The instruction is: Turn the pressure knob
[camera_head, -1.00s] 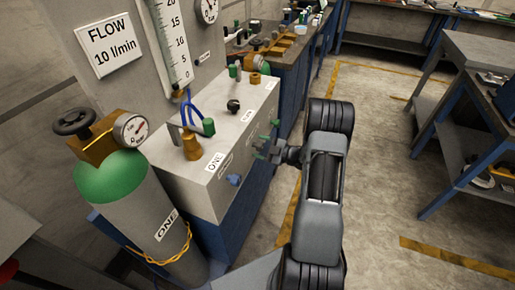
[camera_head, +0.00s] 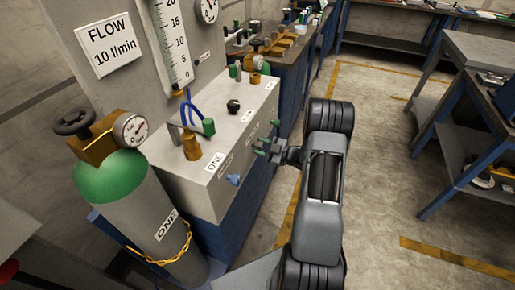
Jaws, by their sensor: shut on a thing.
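A grey bench unit (camera_head: 247,119) stands at the centre left, with small labels on its front face. A blue knob (camera_head: 234,179) sticks out lower on the same face, apart from my gripper. A black knob (camera_head: 233,106) stands on the unit's top.
A green-topped gas cylinder (camera_head: 112,178) with a gauge (camera_head: 131,129) and a yellow chain stands at the left. A brass fitting (camera_head: 191,147) rises from the unit's top. The floor to the right is open, up to a blue-legged table (camera_head: 480,47).

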